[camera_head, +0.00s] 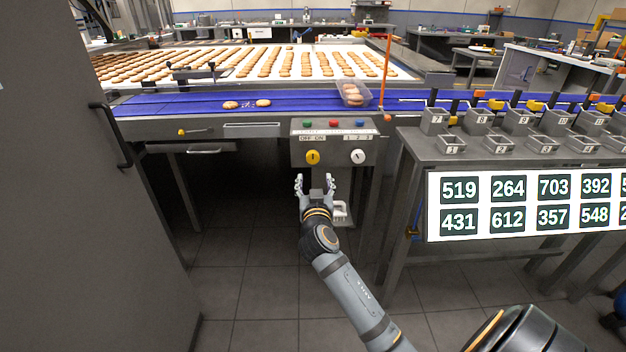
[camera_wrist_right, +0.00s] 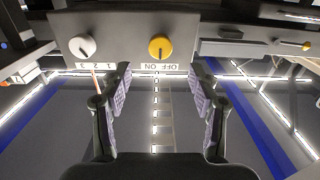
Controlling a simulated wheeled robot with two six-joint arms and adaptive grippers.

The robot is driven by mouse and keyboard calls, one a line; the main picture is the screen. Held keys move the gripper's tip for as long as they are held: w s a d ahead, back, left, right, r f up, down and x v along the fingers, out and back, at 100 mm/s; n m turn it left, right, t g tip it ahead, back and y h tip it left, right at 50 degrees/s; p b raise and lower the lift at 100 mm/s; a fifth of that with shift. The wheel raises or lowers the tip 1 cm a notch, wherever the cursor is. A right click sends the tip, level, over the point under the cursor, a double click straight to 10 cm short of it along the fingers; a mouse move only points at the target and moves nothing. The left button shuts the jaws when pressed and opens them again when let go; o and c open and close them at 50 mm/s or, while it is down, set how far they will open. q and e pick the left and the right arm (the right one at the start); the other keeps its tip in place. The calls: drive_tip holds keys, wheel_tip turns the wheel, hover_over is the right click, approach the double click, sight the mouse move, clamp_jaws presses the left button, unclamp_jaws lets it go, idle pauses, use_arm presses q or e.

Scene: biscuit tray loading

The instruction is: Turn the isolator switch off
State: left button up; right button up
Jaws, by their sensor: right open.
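The isolator switch is the yellow round knob (camera_head: 313,157) under the OFF ON label on the grey control box (camera_head: 334,150). In the right wrist view the yellow knob (camera_wrist_right: 160,47) appears upside down, with a dark mark toward its label; I cannot tell whether it points to OFF or ON. My right gripper (camera_head: 315,184) is open and empty, just below and in front of the box, apart from the knob. In the wrist view its fingers (camera_wrist_right: 158,92) stand either side of the line to the knob. My left gripper is not in view.
A white knob (camera_head: 358,157) marked 1 2 3 sits right of the yellow one. Green, red and blue buttons line the box top. A blue conveyor (camera_head: 200,101) with biscuits runs behind. A tall grey cabinet (camera_head: 80,200) stands left; a numbered display (camera_head: 530,203) stands right.

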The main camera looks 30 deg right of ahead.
sight(313, 160)
drive_tip(key=x, duration=0.9)
drive_tip(key=shift+w+d+r, duration=0.1)
drive_tip(key=shift+w+r, duration=0.1)
drive_tip(key=shift+w, duration=0.1)
drive_tip(key=shift+w+d, duration=0.25)
drive_tip(key=shift+w, duration=0.15)
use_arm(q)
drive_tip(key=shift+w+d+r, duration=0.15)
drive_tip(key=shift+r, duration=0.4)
use_arm(e)
drive_tip(key=shift+c, duration=0.5)
drive_tip(key=c, duration=1.1)
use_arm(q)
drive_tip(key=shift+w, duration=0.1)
use_arm(e)
drive_tip(key=shift+o, duration=0.2)
